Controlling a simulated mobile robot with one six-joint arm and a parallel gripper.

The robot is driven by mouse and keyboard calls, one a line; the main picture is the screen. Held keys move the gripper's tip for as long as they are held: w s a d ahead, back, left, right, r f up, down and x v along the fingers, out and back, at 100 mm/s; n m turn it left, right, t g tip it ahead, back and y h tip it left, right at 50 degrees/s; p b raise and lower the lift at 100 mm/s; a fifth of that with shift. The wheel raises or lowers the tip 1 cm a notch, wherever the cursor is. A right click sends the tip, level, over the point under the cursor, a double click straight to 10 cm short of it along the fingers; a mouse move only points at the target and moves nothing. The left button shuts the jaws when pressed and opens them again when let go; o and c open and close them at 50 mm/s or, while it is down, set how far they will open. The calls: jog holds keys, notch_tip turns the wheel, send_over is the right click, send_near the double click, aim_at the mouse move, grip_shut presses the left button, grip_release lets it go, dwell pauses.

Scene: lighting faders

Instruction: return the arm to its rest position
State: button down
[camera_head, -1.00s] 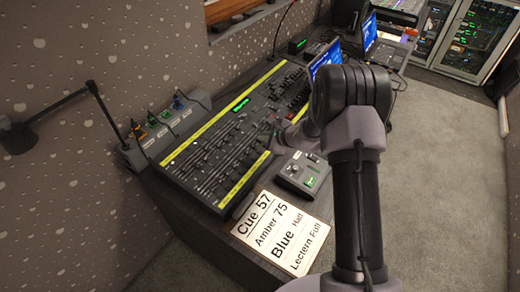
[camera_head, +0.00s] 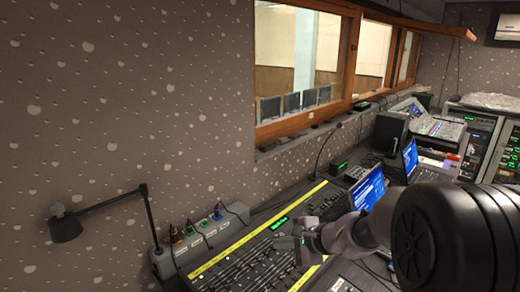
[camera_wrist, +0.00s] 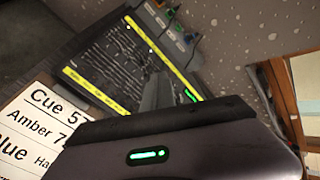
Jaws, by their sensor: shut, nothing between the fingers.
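My gripper (camera_head: 299,243) is shut and empty. In the head view it hangs over the lighting desk (camera_head: 240,240), in front of the open laptop. My arm reaches to it from the lower right. In the wrist view the narrow shut fingers (camera_wrist: 156,90) point toward the desk, with fader rows and yellow strips beyond them. I cannot tell how far the fingertips are above the desk. The white cue card (camera_wrist: 35,130), reading "Cue 57", shows at the left of the wrist view, partly hidden by my gripper's body.
A black desk lamp (camera_head: 66,227) and a box with coloured plugs (camera_head: 200,238) stand behind the desk at left. Two laptops, one of them here (camera_head: 368,190), a gooseneck microphone (camera_head: 323,155) and a speaker (camera_head: 391,131) stand farther along. A window (camera_head: 300,60) is in the wall.

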jog(key=s+a+r+n+g, duration=0.1)
jog(key=s+r+n, duration=0.25)
jog(key=s, duration=0.25)
jog(key=s+a+r+n, duration=0.2)
jog(key=s+r, duration=0.2)
jog(key=s, duration=0.2)
jog(key=s+d+n+h, duration=0.2)
jog(key=s+d, duration=0.1)
jog(key=s, duration=0.7)
jog(key=s+d+n+h+b, duration=0.1)
jog(key=s+d+n+h, duration=0.2)
jog(key=s, duration=0.7)
jog(key=shift+d+g, duration=0.15)
jog(key=shift+g, duration=0.15)
jog(key=shift+w, duration=0.1)
